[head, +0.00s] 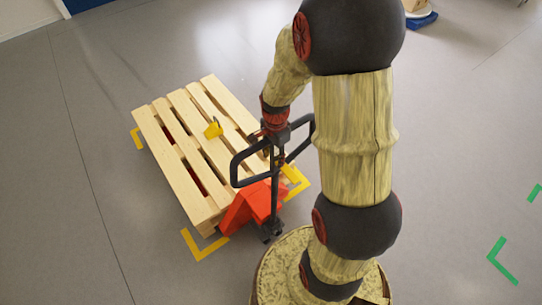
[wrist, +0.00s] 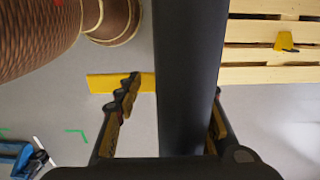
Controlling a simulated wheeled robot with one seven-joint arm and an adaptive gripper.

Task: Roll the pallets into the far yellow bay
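A wooden pallet (head: 172,141) lies on a red pallet jack (head: 245,208), with yellow floor corners (head: 200,250) around it. I cannot tell whether there is a second pallet beneath. The jack's dark loop handle (head: 237,165) stands up at its near end. My gripper (head: 277,140) is at the handle, partly hidden by its bars. In the wrist view, a thick dark bar (wrist: 185,60) runs between the fingers; floor shows between the left finger and the bar. The gripper looks open around the bar. The pallet's slats (wrist: 270,55) show at upper right.
Green floor corners (head: 500,262) lie at the right. A small yellow piece (head: 213,129) sits on the pallet. A blue object (head: 422,20) stands at the top right. The grey floor left of the pallet is clear. My arm covers the middle right.

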